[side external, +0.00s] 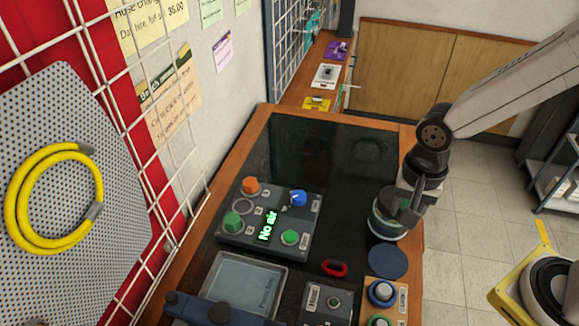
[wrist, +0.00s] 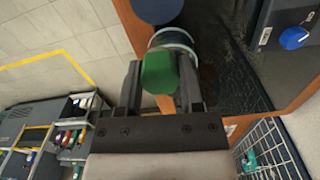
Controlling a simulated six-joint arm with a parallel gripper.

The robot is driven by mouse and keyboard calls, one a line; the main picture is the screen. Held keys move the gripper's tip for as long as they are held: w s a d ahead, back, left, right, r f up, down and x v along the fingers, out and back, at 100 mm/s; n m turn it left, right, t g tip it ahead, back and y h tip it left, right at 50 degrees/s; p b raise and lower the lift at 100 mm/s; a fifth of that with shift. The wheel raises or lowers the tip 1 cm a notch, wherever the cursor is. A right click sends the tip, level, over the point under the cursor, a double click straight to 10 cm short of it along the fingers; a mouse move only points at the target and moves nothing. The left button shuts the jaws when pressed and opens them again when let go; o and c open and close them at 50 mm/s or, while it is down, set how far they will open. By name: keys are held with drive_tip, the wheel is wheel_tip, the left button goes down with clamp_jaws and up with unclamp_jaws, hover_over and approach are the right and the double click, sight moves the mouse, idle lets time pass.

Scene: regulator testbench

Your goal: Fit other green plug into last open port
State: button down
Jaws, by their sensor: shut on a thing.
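My gripper (wrist: 160,80) is shut on a green plug (wrist: 159,70), which sits between the two fingers in the wrist view. In the side view my gripper (side external: 404,208) is at the right edge of the bench, by a clear round container (side external: 388,224); the fingers mostly hide the plug there. The grey regulator box (side external: 268,238) is left of my gripper. It carries an orange knob-like plug (side external: 250,185), a blue one (side external: 298,198), a green one (side external: 232,221) and another green round part (side external: 290,238). A grey ring (side external: 243,205) on its left side looks like an empty port. Its display reads "No air".
A dark blue disc (side external: 388,261) lies just in front of the container. A red ring-like part (side external: 334,268), a blue-grey tray (side external: 243,283) and small grey boxes stand nearer the front. A wire grid wall runs along the left. The dark back of the bench is clear.

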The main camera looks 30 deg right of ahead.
drive_tip(key=w+a, duration=0.9)
drive_tip(key=w, duration=0.6)
approach(243, 207)
drive_tip(key=shift+s+d+f, duration=0.2)
drive_tip(key=shift+s+d, duration=0.25)
drive_tip(key=shift+d, duration=0.25)
drive_tip(key=shift+w+a+f, duration=0.2)
drive_tip(key=shift+w+a, duration=0.05)
drive_tip(key=shift+a, duration=0.15)
drive_tip(key=shift+w+a+f, duration=0.2)
drive_tip(key=shift+a, duration=0.2)
drive_tip(key=shift+f, duration=0.15)
drive_tip(key=shift+f, duration=2.25)
drive_tip(key=shift+f, duration=0.55)
unclamp_jaws()
drive_tip(key=shift+r, duration=0.25)
